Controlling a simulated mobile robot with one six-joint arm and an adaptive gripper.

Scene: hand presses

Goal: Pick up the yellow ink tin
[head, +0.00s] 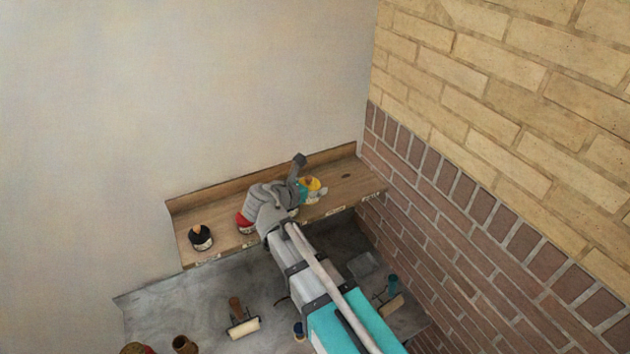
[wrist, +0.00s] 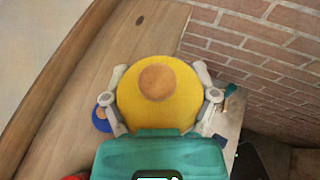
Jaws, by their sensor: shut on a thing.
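The yellow ink tin (head: 312,183) has an orange-brown knob on its lid. It is at the right part of the wooden shelf. In the wrist view the tin (wrist: 180,110) fills the middle, seen from above. My gripper (wrist: 159,78) is shut on it, with one grey finger against each side. In the head view my gripper (head: 311,189) partly covers the tin's lower side. I cannot tell whether the tin's base touches the shelf.
On the wooden shelf (head: 345,188) stand a black tin (head: 201,241) and a red tin (head: 242,224). A blue tin (wrist: 101,122) is close beside my left finger. A brick wall (head: 450,210) bounds the right. Rollers (head: 243,327) lie on the grey bench (head: 170,305) below.

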